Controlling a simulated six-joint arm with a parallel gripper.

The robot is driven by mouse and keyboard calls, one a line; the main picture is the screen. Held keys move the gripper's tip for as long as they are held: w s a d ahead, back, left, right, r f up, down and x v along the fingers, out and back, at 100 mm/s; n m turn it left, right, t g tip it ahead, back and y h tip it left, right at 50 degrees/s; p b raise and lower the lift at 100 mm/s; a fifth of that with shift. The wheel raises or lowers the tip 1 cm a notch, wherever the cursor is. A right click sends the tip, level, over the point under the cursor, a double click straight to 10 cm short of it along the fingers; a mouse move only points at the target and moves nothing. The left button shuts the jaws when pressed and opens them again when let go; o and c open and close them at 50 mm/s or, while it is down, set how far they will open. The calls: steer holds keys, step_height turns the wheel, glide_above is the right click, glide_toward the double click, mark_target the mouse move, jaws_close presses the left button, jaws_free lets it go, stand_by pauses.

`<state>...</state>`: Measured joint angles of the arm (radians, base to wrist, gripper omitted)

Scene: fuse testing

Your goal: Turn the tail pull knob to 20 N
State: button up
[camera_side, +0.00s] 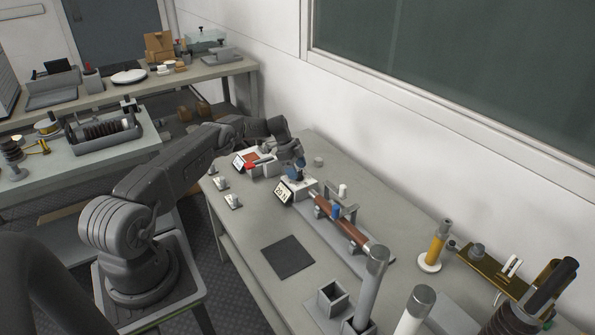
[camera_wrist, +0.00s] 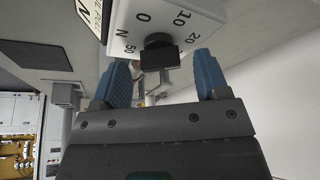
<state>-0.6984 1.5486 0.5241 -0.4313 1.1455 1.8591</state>
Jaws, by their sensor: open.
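The black tail pull knob (camera_wrist: 158,52) sits on the face of a white box (camera_wrist: 178,17) in the wrist view. Dial marks 0, 10, 20, 50 and N surround it, with 20 to its right and 50 to its left. I cannot tell which mark the knob points to. My gripper (camera_wrist: 161,61) is open, its blue fingers left and right of the knob with visible gaps. The knob is hidden there.
A box with a red part (camera_side: 252,162) stands just left of the white box. A fixture with a brown bar (camera_side: 340,222) stretches to its right. Several small switches (camera_side: 222,183) line the bench's left edge. A dark mat (camera_side: 288,256) lies in front, with bare bench around it.

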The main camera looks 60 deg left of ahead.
steer(key=v, duration=1.2)
steer(key=shift+a+r, duration=0.15)
steer(key=shift+r, duration=0.2)
steer(key=shift+c, duration=0.5)
steer(key=shift+c, duration=0.6)
steer(key=shift+f+n, duration=0.1)
steer(key=shift+n, duration=0.6)
steer(key=shift+c, duration=0.9)
steer(key=shift+w+d+f+n+y, duration=0.1)
steer(key=shift+d+n+y, duration=0.4)
steer(key=shift+n, duration=0.3)
steer(key=shift+c, duration=0.7)
steer(key=shift+d+f+n+y, duration=0.1)
steer(key=shift+n+y, duration=0.1)
steer(key=shift+n, duration=0.3)
steer(key=shift+d+n+y, duration=0.15)
steer(key=shift+n+y, duration=0.05)
steer(key=shift+n, duration=0.3)
steer(key=shift+s+d+n+t+y, duration=0.65)
steer(key=shift+d+n+y, duration=2.05)
steer(key=shift+n, duration=3.8)
steer(key=shift+h, duration=0.5)
steer(key=x, duration=0.8)
steer(key=d+x, duration=0.1)
steer(key=x, duration=0.4)
steer(key=shift+s+f, duration=0.1)
